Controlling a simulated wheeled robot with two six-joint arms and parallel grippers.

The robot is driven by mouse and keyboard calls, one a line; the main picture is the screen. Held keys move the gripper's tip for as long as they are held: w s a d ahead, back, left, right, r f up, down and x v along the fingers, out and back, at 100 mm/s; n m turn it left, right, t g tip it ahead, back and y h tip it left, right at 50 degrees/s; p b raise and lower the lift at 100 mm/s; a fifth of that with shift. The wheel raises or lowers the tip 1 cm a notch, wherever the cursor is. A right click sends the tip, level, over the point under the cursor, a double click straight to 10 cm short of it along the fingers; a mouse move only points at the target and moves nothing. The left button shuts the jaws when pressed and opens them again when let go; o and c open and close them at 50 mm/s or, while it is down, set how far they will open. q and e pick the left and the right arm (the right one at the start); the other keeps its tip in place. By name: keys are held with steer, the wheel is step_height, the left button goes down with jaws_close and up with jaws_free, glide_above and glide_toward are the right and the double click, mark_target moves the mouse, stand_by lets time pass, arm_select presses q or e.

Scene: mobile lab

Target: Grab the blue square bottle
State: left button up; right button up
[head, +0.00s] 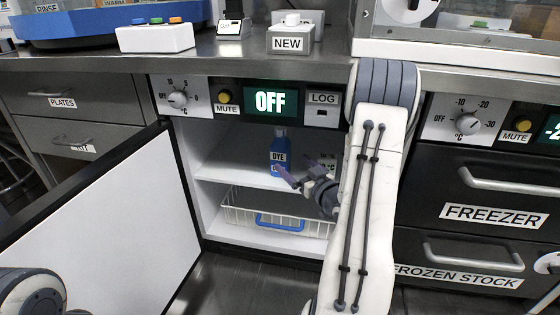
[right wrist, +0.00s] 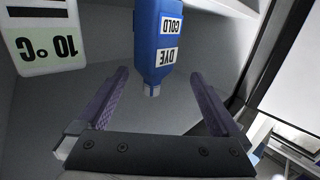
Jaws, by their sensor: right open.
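The blue square bottle (head: 279,150), labelled DYE, stands on the upper shelf of the open cabinet. My right gripper (head: 296,172) is inside the cabinet in front of it, jaws open and empty. In the right wrist view the picture is inverted; the blue bottle (right wrist: 158,40) shows at top centre, cap downward. It lies between the lines of the two spread purple fingers (right wrist: 157,76), mostly beyond their tips, and no finger appears to touch it. The bottle's lower part in the head view is partly covered by a finger. My left gripper is not in view.
A pale container (right wrist: 45,38) labelled 10°C stands beside the bottle. A white wire basket (head: 240,216) with a blue handle sits below the shelf. The cabinet door (head: 110,225) hangs open at left. Freezer drawers (head: 480,215) are at right.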

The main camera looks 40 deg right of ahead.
mark_target(281, 146)
steer(key=w+b, duration=0.1)
steer(key=w, duration=0.1)
steer(key=w+d+b, duration=0.1)
steer(key=w, duration=0.1)
steer(key=shift+w+d+r, duration=0.15)
steer(key=shift+w+r, duration=0.05)
steer(key=shift+w, duration=0.15)
steer(key=w+b, duration=0.1)
steer(key=w, duration=0.1)
steer(key=w+d+b, duration=0.1)
steer(key=w+b, duration=0.1)
steer(key=shift+f, duration=0.1)
steer(key=shift+w+b, duration=0.35)
steer(key=shift+w, duration=0.2)
steer(key=shift+r, duration=0.2)
steer(key=c, duration=1.4)
steer(key=shift+c, duration=0.6)
steer(key=shift+r, duration=0.2)
